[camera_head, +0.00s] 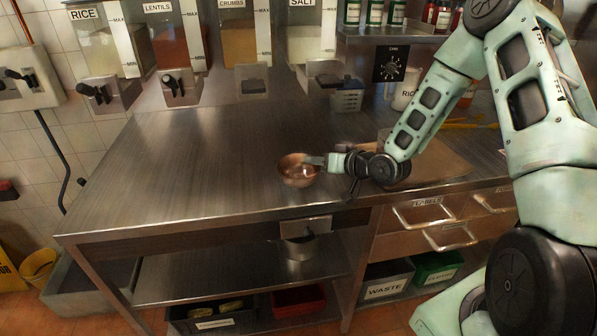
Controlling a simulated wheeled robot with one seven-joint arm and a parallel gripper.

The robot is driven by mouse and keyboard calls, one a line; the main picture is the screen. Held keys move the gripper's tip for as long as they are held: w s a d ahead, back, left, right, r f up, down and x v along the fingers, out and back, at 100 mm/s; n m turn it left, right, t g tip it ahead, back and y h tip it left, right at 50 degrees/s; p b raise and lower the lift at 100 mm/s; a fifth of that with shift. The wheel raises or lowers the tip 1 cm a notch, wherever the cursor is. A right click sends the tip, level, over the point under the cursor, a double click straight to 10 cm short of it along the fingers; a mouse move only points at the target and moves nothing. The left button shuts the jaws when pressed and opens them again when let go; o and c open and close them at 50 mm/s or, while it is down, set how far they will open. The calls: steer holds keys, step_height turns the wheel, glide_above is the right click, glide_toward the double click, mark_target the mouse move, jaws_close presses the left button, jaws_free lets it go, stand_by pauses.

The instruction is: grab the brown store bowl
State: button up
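The brown bowl (297,172) sits upright on the metal counter (185,175), near its front edge in the middle of the head view. It looks copper-brown and its inside shows. My gripper (316,162) comes in from the right and its fingertips are at the bowl's right rim. The fingers are small in this view, so I cannot tell whether they are open, shut, or touching the rim. My arm lies to the right and hides part of the counter behind it.
Dispensers marked rice (97,45), lentils (172,40) and salt (305,35) hang above the counter's back. The counter left of the bowl is clear. Drawers (425,228) and a waste bin (385,288) are below right.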

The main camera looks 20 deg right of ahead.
steer(key=shift+w+a+f, duration=0.15)
steer(key=shift+w+a, duration=0.05)
steer(key=shift+w, duration=0.15)
steer(key=shift+c, duration=0.2)
jaws_close()
